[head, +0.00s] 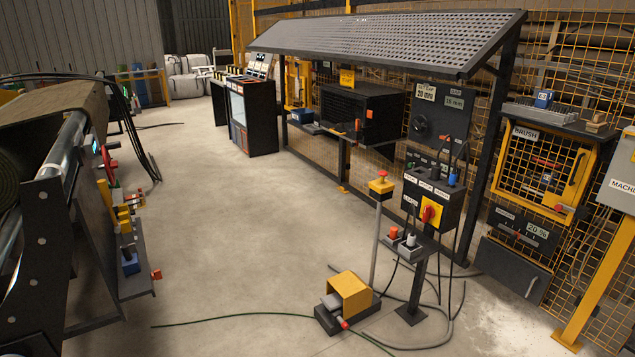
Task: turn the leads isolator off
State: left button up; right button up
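A black box (445,211) on a post stands right of centre in the head view. Its front has a yellow plate (437,207) with a red rotary handle (427,214), which looks like an isolator switch. The handle's exact position is too small to tell. White labels on the box's sloped top are too small to read, so I cannot confirm that it is the leads isolator. A blue plug (452,179) and dark leads sit at its top. Neither of my grippers is in view.
Below the box is a small shelf (408,243) with red and grey plugs. Cables (440,340) lie on the floor. The floor (220,240) at centre left is clear.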

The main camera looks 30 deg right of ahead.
aim_at(429, 212)
jog(key=i+z, duration=0.25)
jog(key=i, duration=0.2)
jog(key=i+j+z, duration=0.25)
jog(key=i, duration=0.25)
jog(key=i+j+z, duration=0.25)
jog(key=i, duration=0.2)
jog(key=i+j+z, duration=0.25)
jog(key=i+j, duration=0.05)
jog(key=i, duration=0.1)
